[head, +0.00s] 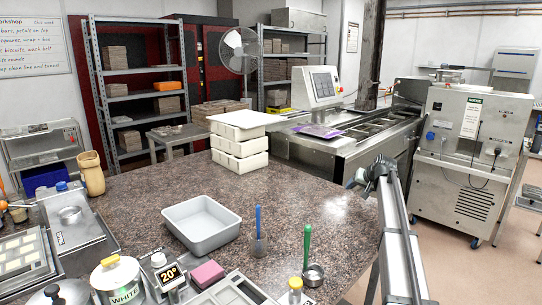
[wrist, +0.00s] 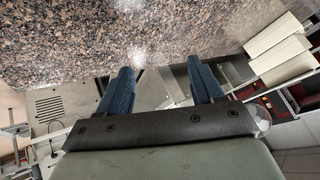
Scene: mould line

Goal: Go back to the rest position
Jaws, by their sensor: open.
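My gripper (head: 357,178) is at the right edge of the stone table (head: 140,195) in the head view, raised on my arm, which comes up from the bottom right. In the wrist view, the two blue fingers of my gripper (wrist: 162,85) stand wide apart. Nothing is between them. The speckled tabletop (wrist: 90,40) fills the upper part of that view.
A steel machine (head: 330,145) is behind. The table's middle is clear.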

